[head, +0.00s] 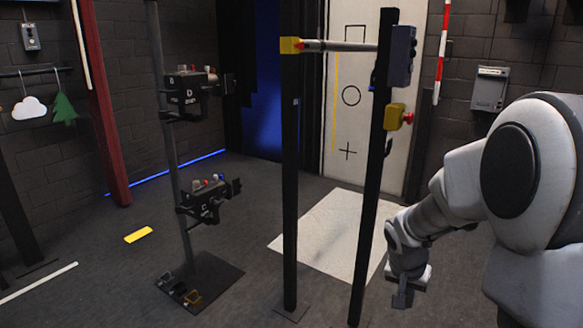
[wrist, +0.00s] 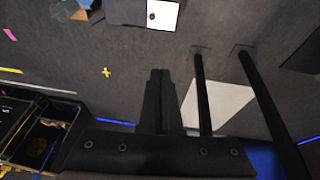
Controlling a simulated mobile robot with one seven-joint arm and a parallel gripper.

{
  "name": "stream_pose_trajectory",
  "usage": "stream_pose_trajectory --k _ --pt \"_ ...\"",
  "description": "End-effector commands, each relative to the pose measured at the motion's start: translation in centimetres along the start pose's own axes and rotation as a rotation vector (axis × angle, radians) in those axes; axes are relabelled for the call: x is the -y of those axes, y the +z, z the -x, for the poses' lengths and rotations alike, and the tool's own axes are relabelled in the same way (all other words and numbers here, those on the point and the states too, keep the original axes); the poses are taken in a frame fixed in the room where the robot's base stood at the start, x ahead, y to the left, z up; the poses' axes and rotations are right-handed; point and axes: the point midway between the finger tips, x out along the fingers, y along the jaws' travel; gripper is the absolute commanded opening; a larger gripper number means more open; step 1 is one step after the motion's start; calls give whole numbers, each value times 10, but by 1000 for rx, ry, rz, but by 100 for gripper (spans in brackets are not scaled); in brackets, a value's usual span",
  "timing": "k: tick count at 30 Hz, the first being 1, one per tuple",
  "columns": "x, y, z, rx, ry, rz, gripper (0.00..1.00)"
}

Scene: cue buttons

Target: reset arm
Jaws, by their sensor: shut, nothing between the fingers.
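My arm (head: 460,190) reaches in from the right side of the head view. No object touches the fingertips.
Two black posts (head: 290,180) stand left of my gripper, joined near the top by a bar (head: 345,46). A yellow box with a red button (head: 398,117) is on the right post. A stand with black button boxes (head: 205,200) is further left. A pale floor mat (head: 325,235) lies behind.

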Motion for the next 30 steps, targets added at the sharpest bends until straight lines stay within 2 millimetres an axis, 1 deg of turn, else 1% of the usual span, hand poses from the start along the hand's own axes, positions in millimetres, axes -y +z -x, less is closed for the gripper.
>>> stream_pose_trajectory --k 1,6,9,11,15,21,24,30 --pt "-1 3 20 -17 -10 19 0" --pt "-8 22 75 -48 -41 99 0" --pt "-12 37 104 -65 -65 146 0" --pt "-15 47 120 -75 -81 174 0" --pt "-21 73 153 -97 -124 246 0" --pt "-30 115 191 -134 -200 353 0" --pt "-33 135 204 -151 -239 405 0" --pt "-39 171 222 -186 -312 502 0"
